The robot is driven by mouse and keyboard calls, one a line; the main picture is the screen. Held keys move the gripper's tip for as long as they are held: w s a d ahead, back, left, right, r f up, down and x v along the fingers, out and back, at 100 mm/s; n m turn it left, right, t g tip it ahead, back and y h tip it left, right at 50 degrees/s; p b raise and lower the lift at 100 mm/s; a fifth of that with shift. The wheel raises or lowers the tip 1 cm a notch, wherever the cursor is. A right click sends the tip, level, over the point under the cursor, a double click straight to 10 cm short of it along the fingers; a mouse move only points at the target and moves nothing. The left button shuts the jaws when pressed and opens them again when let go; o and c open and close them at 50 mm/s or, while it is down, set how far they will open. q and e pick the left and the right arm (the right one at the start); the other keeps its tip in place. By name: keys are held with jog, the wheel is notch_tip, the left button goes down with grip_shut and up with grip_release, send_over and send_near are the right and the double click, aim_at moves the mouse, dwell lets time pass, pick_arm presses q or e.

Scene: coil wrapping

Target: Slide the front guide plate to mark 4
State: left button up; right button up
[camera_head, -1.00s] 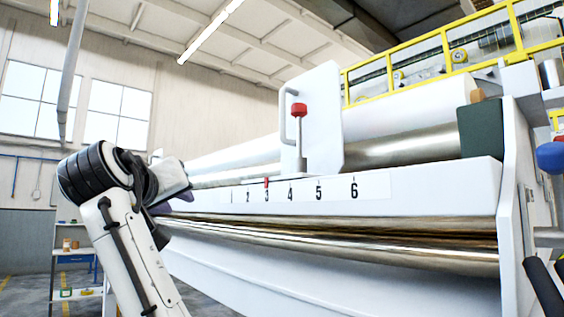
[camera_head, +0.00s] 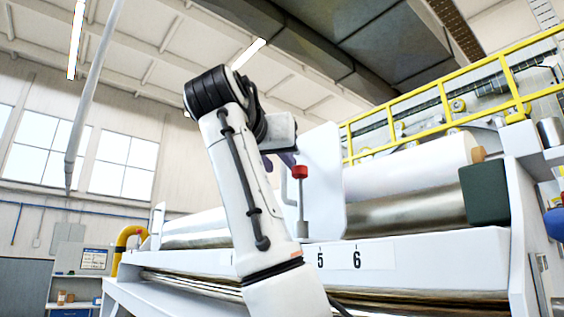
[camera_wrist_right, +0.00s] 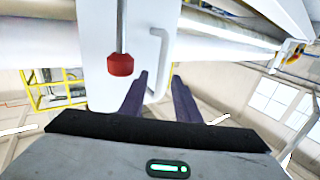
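The front guide plate (camera_head: 323,170) is a white upright panel on the machine, with a red knob (camera_head: 299,171) on a rod and a loop handle (camera_head: 289,190). In the right wrist view the plate (camera_wrist_right: 98,45), red knob (camera_wrist_right: 120,65) and handle (camera_wrist_right: 166,55) appear close. My right gripper (camera_head: 284,158) is up beside the handle. Its purple fingers (camera_wrist_right: 160,74) are open, with the handle between them in that view; contact cannot be told. The number strip (camera_head: 378,255) shows 5 and 6; my right arm hides mark 4 and the pointer. My left gripper is out of view.
Large rollers (camera_head: 410,168) run behind the plate along the machine. A yellow railing (camera_head: 440,92) stands behind. A dark green block (camera_head: 484,192) sits at the right end of the rollers. A shelf unit (camera_head: 68,285) stands at the far left.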

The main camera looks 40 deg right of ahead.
aim_at(291, 182)
jog(key=shift+x, duration=1.35)
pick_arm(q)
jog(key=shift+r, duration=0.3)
